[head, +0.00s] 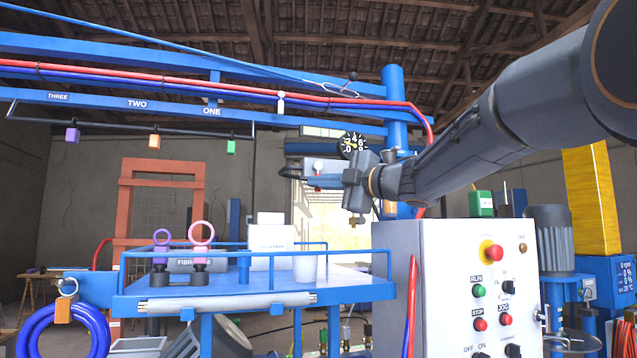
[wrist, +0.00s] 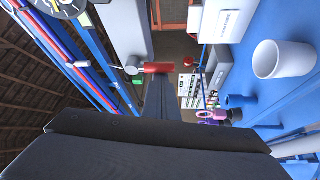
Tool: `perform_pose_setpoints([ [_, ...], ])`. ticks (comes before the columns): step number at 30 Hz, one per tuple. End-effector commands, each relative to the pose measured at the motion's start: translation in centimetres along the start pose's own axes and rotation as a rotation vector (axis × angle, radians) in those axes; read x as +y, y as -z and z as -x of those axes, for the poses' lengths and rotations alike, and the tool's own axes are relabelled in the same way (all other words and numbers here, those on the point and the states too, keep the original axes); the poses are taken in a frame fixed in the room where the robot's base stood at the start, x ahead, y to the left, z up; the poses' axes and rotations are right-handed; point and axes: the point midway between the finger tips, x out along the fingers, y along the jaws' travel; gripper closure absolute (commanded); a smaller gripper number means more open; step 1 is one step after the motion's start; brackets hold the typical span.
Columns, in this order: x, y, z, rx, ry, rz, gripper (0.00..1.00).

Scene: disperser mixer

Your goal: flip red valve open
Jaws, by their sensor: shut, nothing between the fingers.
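In the wrist view, a short red cylinder (wrist: 158,67), which looks like the red valve's handle, lies crosswise just beyond the tips of my gripper (wrist: 163,84). A pale round end (wrist: 132,69) is at its left. My gripper's fingers are together and empty, pointing at the red part; whether they touch it I cannot tell. In the head view, my gripper (head: 322,182) points left, beside a pale fitting (head: 319,165) with a small red spot under the blue beam. The fingers partly cover this area, so the valve's angle is unclear.
A pressure gauge (head: 352,145) sits just above my gripper. The blue column (head: 395,150) stands close to its right. Red and blue hoses (head: 200,78) run along the beam. Below is a blue table (head: 250,285) with a white cup (head: 305,268), and a control cabinet (head: 455,290) at right.

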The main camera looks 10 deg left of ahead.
Motion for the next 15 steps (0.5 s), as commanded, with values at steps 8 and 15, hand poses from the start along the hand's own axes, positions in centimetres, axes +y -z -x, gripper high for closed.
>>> perform_pose_setpoints([
  [8, 0.02, -0.11, 0.04, -0.002, -0.001, -0.001, 1.0],
  [15, -0.23, 0.87, -0.49, -0.002, -0.001, 0.0, 1.0],
])
